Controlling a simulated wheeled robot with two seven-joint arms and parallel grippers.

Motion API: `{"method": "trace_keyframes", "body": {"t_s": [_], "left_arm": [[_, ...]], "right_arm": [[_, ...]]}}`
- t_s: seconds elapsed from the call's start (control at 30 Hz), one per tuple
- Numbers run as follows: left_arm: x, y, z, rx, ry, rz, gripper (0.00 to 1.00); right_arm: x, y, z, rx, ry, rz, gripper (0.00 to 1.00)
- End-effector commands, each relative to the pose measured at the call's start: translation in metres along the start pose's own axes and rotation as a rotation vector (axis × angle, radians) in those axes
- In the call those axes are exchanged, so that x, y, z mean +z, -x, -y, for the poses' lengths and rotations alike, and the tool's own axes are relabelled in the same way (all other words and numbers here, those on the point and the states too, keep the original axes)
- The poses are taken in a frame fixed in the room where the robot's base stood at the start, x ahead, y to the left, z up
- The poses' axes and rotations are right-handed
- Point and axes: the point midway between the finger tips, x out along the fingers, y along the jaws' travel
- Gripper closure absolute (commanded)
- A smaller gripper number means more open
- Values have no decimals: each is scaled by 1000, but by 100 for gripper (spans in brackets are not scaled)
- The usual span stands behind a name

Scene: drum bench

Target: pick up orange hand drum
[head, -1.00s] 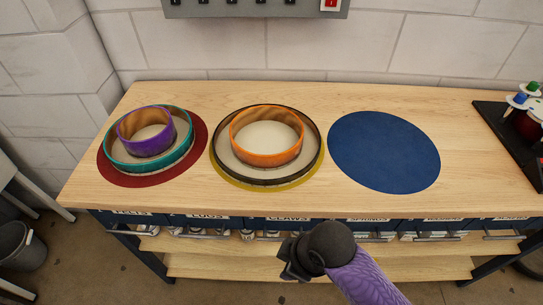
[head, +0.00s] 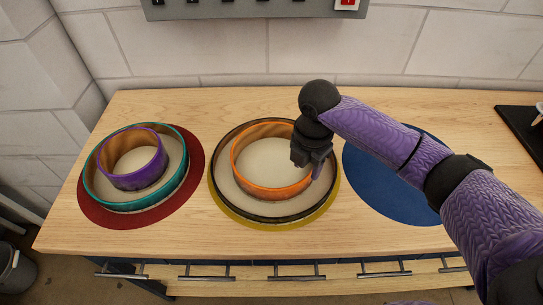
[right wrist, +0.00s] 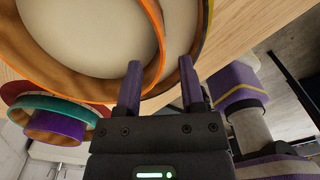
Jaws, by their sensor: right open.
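The orange hand drum (head: 275,192) sits inside a larger dark-rimmed drum (head: 310,212) on the yellow mat (head: 262,226). It also shows in the right wrist view (right wrist: 62,92). My right gripper (head: 317,172) is at the right side of the orange drum's rim. In the right wrist view its two fingers (right wrist: 160,85) are apart, with the orange wall reaching toward the gap between them. I cannot tell if the fingers touch the rim. My left gripper is not in view.
A purple drum (head: 136,182) sits inside a teal drum (head: 176,188) on a red mat (head: 100,215) at the left. A blue mat (head: 368,190) lies at the right, partly behind my right arm. A black tray (head: 520,124) stands at the far right.

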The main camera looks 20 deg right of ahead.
Motion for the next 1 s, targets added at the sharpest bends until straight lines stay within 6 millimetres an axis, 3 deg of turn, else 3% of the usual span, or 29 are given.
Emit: {"method": "trace_keyframes", "body": {"t_s": [0.03, 0.33, 0.57, 0.8, 1.0], "left_arm": [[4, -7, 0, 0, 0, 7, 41], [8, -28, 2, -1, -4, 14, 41], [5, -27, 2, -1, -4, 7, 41], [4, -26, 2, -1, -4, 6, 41], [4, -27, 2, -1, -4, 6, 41]], "right_arm": [[0, -14, 0, -3, 0, -3, 50], [3, -68, 2, -2, -1, -1, 50], [3, -70, 2, 2, 0, 1, 50], [3, -70, 2, 2, 0, 1, 100], [3, -70, 2, 2, -1, 1, 100]]}}
